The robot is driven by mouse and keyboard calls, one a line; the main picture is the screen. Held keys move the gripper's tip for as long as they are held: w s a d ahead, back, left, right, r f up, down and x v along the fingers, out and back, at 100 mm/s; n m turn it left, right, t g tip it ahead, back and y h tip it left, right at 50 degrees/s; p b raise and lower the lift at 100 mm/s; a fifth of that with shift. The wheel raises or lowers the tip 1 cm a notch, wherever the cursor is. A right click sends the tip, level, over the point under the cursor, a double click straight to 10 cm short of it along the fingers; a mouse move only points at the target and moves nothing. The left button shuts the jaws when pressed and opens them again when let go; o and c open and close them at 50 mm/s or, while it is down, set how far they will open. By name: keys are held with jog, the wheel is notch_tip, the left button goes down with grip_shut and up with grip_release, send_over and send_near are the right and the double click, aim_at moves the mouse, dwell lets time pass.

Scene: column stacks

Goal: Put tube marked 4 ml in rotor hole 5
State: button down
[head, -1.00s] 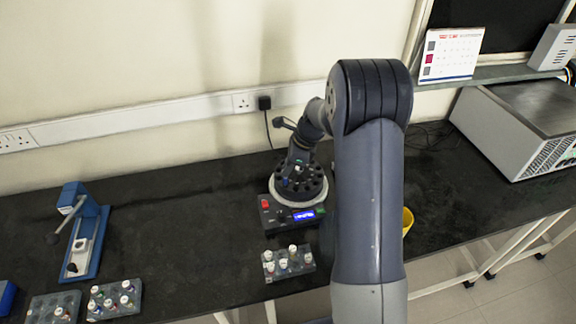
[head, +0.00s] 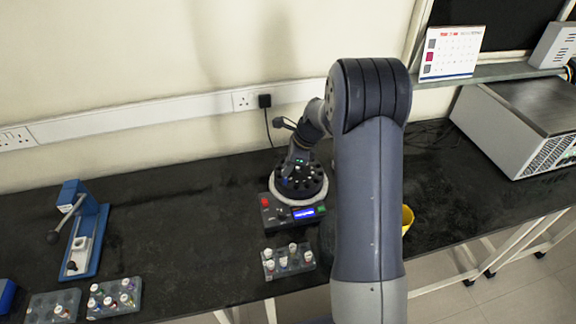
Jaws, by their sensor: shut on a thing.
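The black rotor (head: 310,188) with its ring of holes sits on a small centrifuge (head: 272,222) with a lit blue display. My gripper (head: 291,172) points down over the left part of the rotor, low and close to it. It is shut on a tube, which is mostly hidden by the gripper; its marking cannot be read. Rotor hole numbers are too small to read, so I cannot tell which hole lies under the gripper. A rack (head: 270,275) in front of the centrifuge holds several white-capped tubes.
Two more racks with capped tubes (head: 113,312) (head: 40,315) stand at the front left. A blue device with a lever (head: 92,235) stands at the left. A yellow container (head: 407,217) is partly hidden behind my arm. A grey box-like machine (head: 520,125) stands at the right.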

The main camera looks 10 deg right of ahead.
jog(key=shift+f, duration=0.15)
jog(key=shift+f+b, duration=0.85)
jog(key=shift+f, duration=0.45)
jog(key=c, duration=1)
grip_release()
jog(key=shift+r, duration=0.15)
jog(key=shift+r+p, duration=2.35)
jog(key=shift+r, duration=0.55)
